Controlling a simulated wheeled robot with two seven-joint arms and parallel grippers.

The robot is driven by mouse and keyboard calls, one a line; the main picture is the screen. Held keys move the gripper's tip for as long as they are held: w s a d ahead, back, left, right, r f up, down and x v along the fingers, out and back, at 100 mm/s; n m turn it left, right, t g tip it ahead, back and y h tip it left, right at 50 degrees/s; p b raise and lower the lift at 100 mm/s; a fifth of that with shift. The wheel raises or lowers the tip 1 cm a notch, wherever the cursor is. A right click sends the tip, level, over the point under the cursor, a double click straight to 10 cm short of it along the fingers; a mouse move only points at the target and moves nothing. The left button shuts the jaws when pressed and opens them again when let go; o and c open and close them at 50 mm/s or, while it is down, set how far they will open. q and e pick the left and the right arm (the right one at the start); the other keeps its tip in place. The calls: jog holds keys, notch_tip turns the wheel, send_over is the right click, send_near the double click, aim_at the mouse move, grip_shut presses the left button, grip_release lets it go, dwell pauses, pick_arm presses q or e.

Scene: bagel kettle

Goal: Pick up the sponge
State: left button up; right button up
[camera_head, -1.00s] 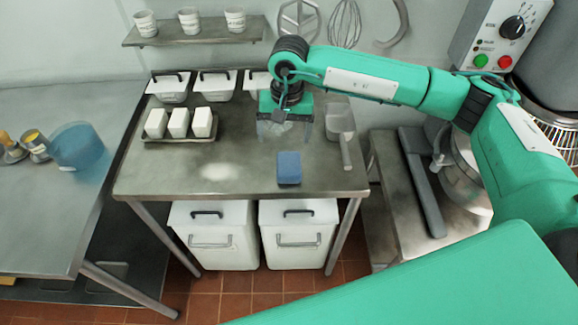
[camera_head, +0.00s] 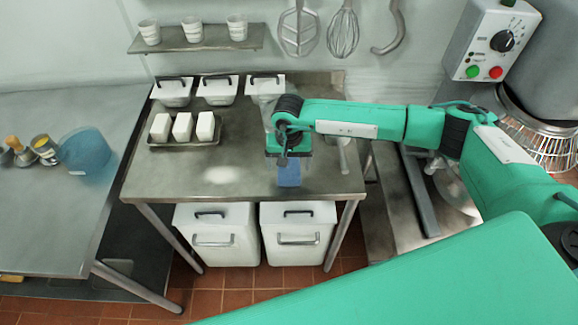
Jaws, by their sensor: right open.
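The blue sponge (camera_head: 289,176) lies on the steel table (camera_head: 240,186) near its front edge, right of the middle. My right gripper (camera_head: 289,162) is over the sponge, pointing down, and hides its back part. The gripper is open; its fingers are hard to make out against the sponge and table. I cannot tell how far above the sponge it is or whether it touches it. My left gripper is not in view.
A tray of white blocks (camera_head: 183,128) sits left on the table. White lidded containers (camera_head: 216,90) line the back. A metal scoop (camera_head: 344,152) lies just right of the gripper. White bins (camera_head: 297,238) stand below. The table's front left is clear.

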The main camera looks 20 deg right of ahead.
aim_at(289, 168)
jog(key=shift+f, duration=1.05)
jog(key=c, duration=1.1)
jog(key=shift+o, duration=0.2)
jog(key=shift+r, duration=0.15)
jog(key=shift+r, duration=0.65)
notch_tip(289, 168, up, 18)
jog(key=b, duration=0.6)
jog(key=shift+r, duration=0.25)
